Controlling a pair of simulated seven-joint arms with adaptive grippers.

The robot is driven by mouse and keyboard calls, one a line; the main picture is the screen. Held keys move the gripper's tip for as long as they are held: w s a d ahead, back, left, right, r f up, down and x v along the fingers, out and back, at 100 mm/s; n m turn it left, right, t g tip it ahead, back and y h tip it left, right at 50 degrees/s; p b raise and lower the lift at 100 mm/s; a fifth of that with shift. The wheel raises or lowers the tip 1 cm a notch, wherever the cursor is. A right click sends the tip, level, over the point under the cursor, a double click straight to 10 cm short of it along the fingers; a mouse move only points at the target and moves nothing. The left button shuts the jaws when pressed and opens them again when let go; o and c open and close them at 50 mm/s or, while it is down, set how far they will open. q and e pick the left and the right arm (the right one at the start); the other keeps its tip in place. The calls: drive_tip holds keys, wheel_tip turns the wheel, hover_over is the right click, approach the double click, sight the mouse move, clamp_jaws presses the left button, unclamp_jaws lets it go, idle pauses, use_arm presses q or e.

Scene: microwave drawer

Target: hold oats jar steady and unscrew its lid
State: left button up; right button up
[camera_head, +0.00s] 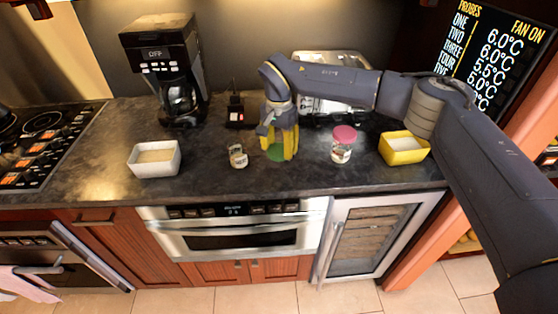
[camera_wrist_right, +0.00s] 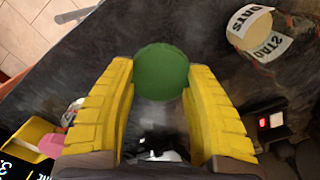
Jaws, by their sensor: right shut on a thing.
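The oats jar (camera_head: 238,156) is a small jar with a white label, standing on the counter. In the right wrist view the jar (camera_wrist_right: 252,28) shows a beige round top and the word OATS on its label. My right gripper (camera_head: 279,148) points down just right of the jar, apart from it. Its yellow fingers are shut on a round green lid (camera_wrist_right: 161,70), which also shows below the fingers in the head view (camera_head: 277,153). I cannot tell whether the lid touches the counter. My left gripper is not in view.
A pink-lidded jar (camera_head: 343,143) and a yellow bin (camera_head: 404,149) stand to the right. A white bin (camera_head: 154,158) stands to the left. A coffee maker (camera_head: 168,70) and a black device with a red light (camera_head: 236,108) stand behind. The counter's front strip is clear.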

sight(279, 167)
drive_tip(key=shift+f, duration=2.8)
drive_tip(key=shift+f, duration=0.1)
drive_tip(key=o, duration=1.2)
drive_tip(key=shift+o, duration=0.2)
wheel_tip(279, 167, up, 12)
drive_tip(key=shift+r, duration=0.15)
